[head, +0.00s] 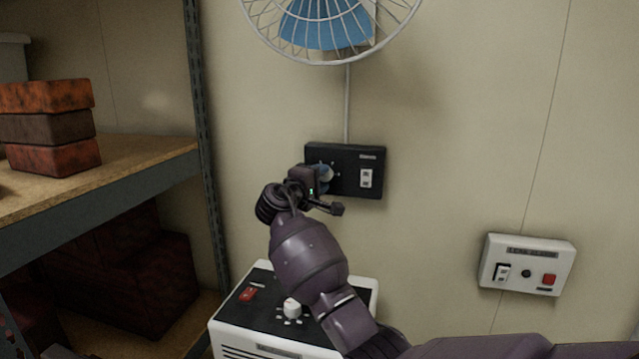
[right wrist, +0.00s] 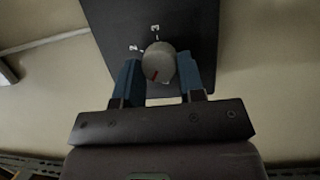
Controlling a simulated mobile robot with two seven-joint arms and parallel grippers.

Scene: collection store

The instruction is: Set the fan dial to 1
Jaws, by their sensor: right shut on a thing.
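The fan control box (head: 372,158) is a black panel on the wall below the blue-bladed fan (head: 325,25), joined to it by a cable. It carries a white rocker switch (head: 365,178) on its right and a round grey dial on its left. My right gripper (head: 322,176) covers most of the dial in the head view. In the right wrist view the dial (right wrist: 160,56) sits between the two blue fingers, which are shut on its sides. A red mark on the dial points to the lower left. Small white marks stand around it, too small to read. My left gripper is out of view.
A white heater-like unit (head: 230,325) with a red switch and white knob stands below. A white wall box (head: 527,264) with a switch and red button hangs at right. A shelf (head: 130,165) with red-brown blocks (head: 52,125) stands at left.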

